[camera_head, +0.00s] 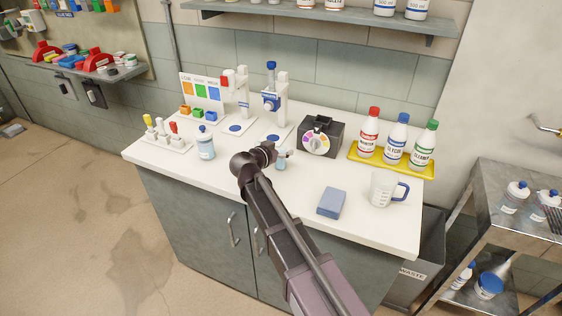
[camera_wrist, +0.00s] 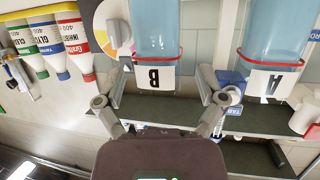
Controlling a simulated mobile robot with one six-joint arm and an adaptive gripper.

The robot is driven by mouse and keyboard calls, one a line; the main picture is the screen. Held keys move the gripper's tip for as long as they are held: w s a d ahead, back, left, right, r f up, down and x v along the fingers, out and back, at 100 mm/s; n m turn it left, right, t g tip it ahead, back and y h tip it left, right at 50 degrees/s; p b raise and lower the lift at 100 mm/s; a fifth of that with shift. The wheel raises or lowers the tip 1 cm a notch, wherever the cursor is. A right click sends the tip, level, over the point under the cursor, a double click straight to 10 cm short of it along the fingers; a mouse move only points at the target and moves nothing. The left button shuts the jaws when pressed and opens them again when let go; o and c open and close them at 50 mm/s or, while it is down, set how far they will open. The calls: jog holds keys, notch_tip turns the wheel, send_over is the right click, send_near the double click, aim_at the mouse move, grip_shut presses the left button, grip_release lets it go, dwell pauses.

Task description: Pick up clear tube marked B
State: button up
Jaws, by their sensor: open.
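The clear tube marked B (camera_wrist: 158,30) holds pale blue liquid and has a red ring and a white label with the letter B. It appears upside down in the wrist view. In the head view a small pale blue part of it (camera_head: 281,164) shows beside my gripper, and the rest is hidden. My gripper (camera_wrist: 164,88) is open, with one finger on each side of the label end of the tube; I cannot tell whether they touch it. A similar tube marked A (camera_wrist: 275,35) stands to the right in the wrist view.
A colour-dial box (camera_head: 320,138) stands behind my gripper. Red, blue and green capped bottles stand on a yellow tray (camera_head: 425,170). The counter front (camera_head: 300,225) is mostly clear.

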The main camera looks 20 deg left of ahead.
dwell(0.5)
grip_shut()
